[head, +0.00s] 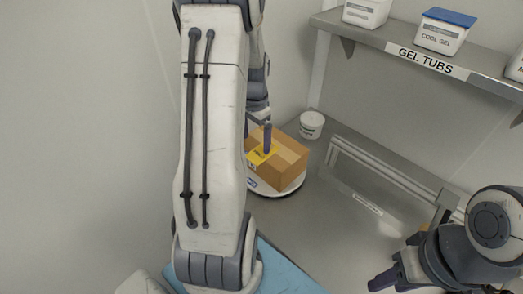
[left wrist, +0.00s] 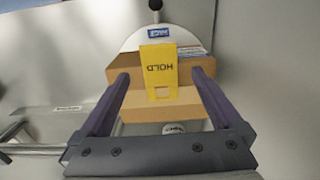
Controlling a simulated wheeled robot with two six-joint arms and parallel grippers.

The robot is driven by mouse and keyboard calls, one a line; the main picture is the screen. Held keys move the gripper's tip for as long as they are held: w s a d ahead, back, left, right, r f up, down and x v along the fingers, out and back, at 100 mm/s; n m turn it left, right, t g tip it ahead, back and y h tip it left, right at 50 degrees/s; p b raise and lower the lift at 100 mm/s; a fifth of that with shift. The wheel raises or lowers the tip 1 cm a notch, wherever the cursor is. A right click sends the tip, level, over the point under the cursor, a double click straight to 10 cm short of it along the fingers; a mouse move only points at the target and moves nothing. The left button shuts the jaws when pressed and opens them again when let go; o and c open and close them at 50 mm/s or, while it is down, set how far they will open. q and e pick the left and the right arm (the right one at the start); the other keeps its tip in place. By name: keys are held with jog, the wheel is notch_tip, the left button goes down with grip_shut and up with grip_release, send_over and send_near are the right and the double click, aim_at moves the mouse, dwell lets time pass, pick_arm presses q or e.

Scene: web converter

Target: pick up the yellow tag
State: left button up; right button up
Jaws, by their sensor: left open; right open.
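The yellow tag (head: 259,155) lies on a cardboard box (head: 289,160) in the head view. In the left wrist view the yellow tag (left wrist: 159,68) reads HOLD upside down and hangs over the box (left wrist: 122,76). The box sits on a round white plate (head: 263,188) with a blue label. My left gripper (head: 267,139) is over the box, open, one dark finger visible in the head view. In the left wrist view its two fingers (left wrist: 160,75) spread to either side of the tag, without visible contact. My right gripper (head: 390,279) is low at right, open and apart from the box.
A small white tub (head: 312,125) stands behind the box. A metal rail (head: 385,181) runs along the steel counter (head: 337,225). A shelf labelled GEL TUBS (head: 427,62) holds several tubs above. A blue surface (head: 284,272) lies at the front. The counter's middle is clear.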

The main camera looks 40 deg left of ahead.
aim_at(257, 156)
pick_arm(q)
notch_tip(257, 156, down, 4)
jog(key=shift+d+p, duration=0.1)
jog(key=shift+p, duration=1)
jog(key=shift+w+f, duration=0.1)
jog(key=shift+f, duration=0.5)
jog(key=c, duration=1.2)
jog(key=shift+c, duration=0.2)
